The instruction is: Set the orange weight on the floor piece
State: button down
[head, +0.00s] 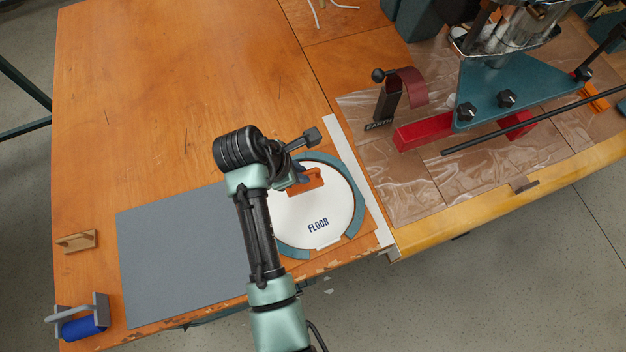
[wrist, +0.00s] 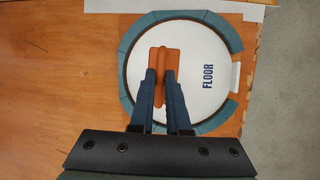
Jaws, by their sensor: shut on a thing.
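The orange weight (head: 308,182) is over the white round floor piece (head: 318,226), which is marked FLOOR and sits inside a teal ring (head: 357,190). In the wrist view the orange weight (wrist: 163,62) appears above the left part of the floor piece (wrist: 205,55). My gripper (wrist: 162,72) is shut on the upright part of the weight, with a finger on each side. In the head view my gripper (head: 300,174) is partly hidden by my arm. I cannot tell whether the weight touches the floor piece.
A grey mat (head: 185,255) lies left of the ring. A blue roller (head: 82,325) and a small wooden block (head: 76,241) are at the table's left. A white strip (head: 358,180) runs right of the ring. A teal machine (head: 520,95) with a red base stands at the upper right.

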aim_at(301, 186)
jog(key=shift+f, duration=3.05)
jog(key=shift+f, duration=0.1)
jog(key=c, duration=0.9)
grip_release()
jog(key=shift+f, duration=0.1)
